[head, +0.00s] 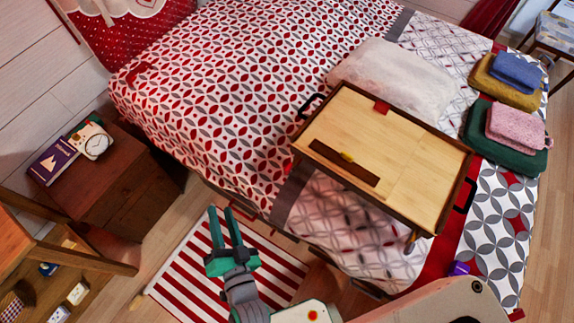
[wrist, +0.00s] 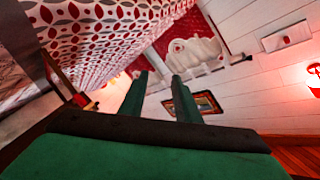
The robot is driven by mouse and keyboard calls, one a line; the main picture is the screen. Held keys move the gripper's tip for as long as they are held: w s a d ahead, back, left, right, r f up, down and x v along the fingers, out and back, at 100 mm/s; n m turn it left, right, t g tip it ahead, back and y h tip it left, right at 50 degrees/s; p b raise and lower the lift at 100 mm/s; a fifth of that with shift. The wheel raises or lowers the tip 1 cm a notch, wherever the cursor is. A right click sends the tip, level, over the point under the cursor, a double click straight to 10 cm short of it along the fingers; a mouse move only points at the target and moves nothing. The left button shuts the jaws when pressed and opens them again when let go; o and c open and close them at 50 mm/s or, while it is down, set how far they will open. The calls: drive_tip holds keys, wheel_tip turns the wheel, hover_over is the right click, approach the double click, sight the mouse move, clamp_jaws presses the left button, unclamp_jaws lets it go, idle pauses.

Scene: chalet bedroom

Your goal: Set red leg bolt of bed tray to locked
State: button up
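The bed tray (head: 425,185) has a pale wood top and dark rim and sits on the bed, black handles at its ends. A small red piece (head: 382,106) shows at its far edge; I cannot tell if it is the red leg bolt or its setting. The tray's underside and legs are hidden. My gripper (head: 220,209) is open and empty, above the striped rug, left of and apart from the tray. Its fingers show in the wrist view (wrist: 160,78).
The bed (head: 225,80) fills the middle. A white pillow (head: 395,75) and folded cloths (head: 517,125) lie beyond the tray. A nightstand (head: 120,185) with a clock stands left. The striped rug (head: 190,262) lies on the floor. A purple object (head: 459,268) sits near the bed's edge.

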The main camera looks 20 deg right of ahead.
drive_tip(key=w+a+r+n+g+y, duration=0.1)
drive_tip(key=w+a+r+y, duration=0.3)
drive_tip(key=w+r, duration=0.3)
drive_tip(key=w+a+r+g+y, duration=0.2)
drive_tip(key=w+a+r+y, duration=0.2)
drive_tip(key=w+r, duration=0.3)
drive_tip(key=w+a+r+n+g+y, duration=0.1)
drive_tip(key=w+a+r+y, duration=0.35)
drive_tip(key=w, duration=0.45)
drive_tip(key=m+g+h, duration=0.4)
drive_tip(key=g+h, duration=0.8)
drive_tip(key=h, duration=0.1)
hover_over(287, 167)
wheel_tip(287, 167, down, 13)
wheel_tip(287, 167, down, 11)
drive_tip(key=shift+r, duration=0.2)
drive_tip(key=shift+c, duration=0.6)
